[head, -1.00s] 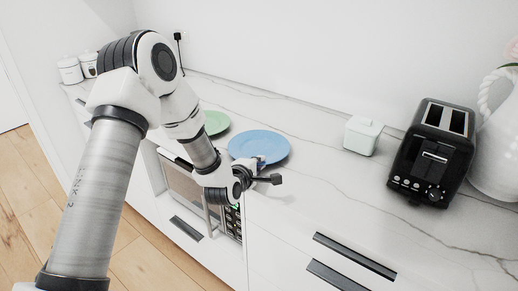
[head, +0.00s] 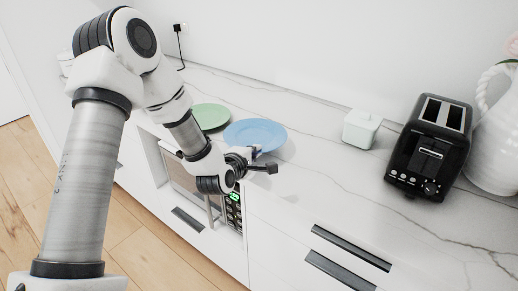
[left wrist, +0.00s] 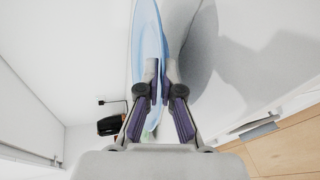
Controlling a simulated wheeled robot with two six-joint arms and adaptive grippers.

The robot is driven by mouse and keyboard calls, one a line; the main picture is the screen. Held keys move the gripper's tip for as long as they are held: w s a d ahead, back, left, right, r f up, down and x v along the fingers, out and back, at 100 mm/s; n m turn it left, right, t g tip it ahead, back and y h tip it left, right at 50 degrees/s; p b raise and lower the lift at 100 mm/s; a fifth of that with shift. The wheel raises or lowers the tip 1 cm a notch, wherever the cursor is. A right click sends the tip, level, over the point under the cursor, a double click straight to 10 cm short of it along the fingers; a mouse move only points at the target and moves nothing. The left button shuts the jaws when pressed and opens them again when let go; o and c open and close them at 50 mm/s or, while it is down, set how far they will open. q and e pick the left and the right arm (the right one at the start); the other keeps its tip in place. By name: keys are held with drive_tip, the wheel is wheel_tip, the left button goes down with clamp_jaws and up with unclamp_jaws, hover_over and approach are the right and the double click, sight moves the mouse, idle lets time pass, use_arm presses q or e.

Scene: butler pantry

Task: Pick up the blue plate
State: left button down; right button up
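The blue plate (head: 255,134) is over the counter, right of a green plate (head: 210,116). My left gripper (head: 262,160) is at its near rim. In the left wrist view the blue plate (left wrist: 150,35) shows nearly edge-on, with its rim between the two fingers of my left gripper (left wrist: 161,78), which are closed on it. A shadow on the counter, apart from the plate, shows it a little above the surface. My right gripper is in neither view.
A lidded white box (head: 361,129) and a black toaster (head: 430,150) stand to the right, with a white pitcher (head: 495,140) beyond. The marbled counter (head: 330,175) is clear in front of the box. Drawers with dark handles (head: 350,248) are below.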

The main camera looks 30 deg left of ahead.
use_arm(q)
drive_tip(key=s+r+p, duration=0.1)
drive_tip(key=s+p, duration=0.8)
drive_tip(key=s, duration=0.4)
drive_tip(key=shift+s+d+r+p, duration=0.15)
drive_tip(key=shift+s+d+p, duration=0.1)
drive_tip(key=shift+d+p, duration=0.15)
drive_tip(key=shift+w, duration=0.1)
